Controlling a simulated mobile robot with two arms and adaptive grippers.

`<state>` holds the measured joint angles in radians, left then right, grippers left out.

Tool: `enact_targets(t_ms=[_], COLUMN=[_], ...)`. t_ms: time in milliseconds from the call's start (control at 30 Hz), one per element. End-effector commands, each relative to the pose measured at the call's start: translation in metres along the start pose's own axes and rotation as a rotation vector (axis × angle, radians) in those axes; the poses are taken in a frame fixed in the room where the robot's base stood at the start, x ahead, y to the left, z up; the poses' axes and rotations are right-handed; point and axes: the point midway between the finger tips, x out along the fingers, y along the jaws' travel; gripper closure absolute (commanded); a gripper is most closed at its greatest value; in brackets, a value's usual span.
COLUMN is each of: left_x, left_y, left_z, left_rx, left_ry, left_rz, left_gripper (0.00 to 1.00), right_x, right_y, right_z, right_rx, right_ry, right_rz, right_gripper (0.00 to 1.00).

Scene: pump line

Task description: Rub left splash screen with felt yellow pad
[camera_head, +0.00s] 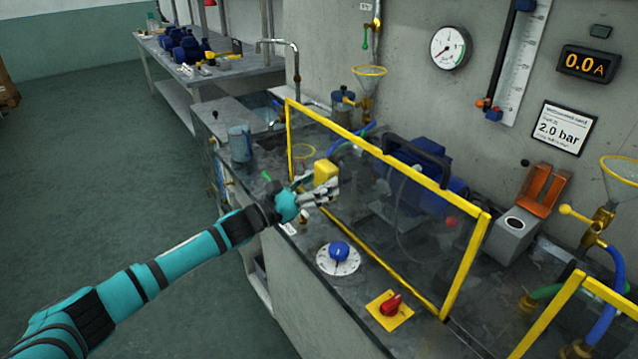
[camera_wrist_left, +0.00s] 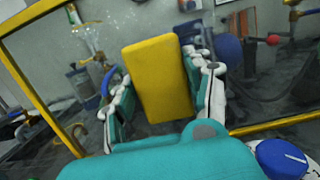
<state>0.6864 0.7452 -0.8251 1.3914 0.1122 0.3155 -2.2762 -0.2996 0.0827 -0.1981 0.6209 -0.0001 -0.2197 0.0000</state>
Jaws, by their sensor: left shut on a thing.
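The felt yellow pad (camera_head: 325,172) is held in my left gripper (camera_head: 312,194), in front of the left splash screen. In the left wrist view the pad (camera_wrist_left: 158,78) stands upright between the two fingers of the gripper (camera_wrist_left: 160,90). The left splash screen (camera_head: 350,192) is a clear pane in a yellow frame along the bench's front. Its frame also shows in the left wrist view (camera_wrist_left: 40,92). The pad is close to the pane's left part; I cannot tell whether it touches. My right gripper is not in view.
A blue knob on a white dial (camera_head: 339,252) and a red switch on a yellow plate (camera_head: 389,309) sit on the bench before the screen. A blue-grey mug (camera_head: 240,143) stands left of it. Another yellow frame (camera_head: 560,300) is at the lower right. A pump (camera_head: 425,165) sits behind the pane.

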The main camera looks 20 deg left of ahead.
Motion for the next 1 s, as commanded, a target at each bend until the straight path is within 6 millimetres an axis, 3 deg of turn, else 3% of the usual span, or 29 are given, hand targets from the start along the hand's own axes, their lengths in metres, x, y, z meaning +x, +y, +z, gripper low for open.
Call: enact_targets(t_ms=[600, 1000], left_x=[0.011, 0.009], left_y=[-0.001, -0.033], left_z=[-0.002, -0.001], left_rx=[-0.001, -0.001], left_ry=[0.0, -0.001], left_rz=[-0.001, -0.002], left_gripper=[0.75, 0.75], right_x=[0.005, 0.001], right_y=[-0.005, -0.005], right_z=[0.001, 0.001], right_rx=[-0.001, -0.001], right_ry=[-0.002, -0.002], right_rz=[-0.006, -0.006], right_gripper=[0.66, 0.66])
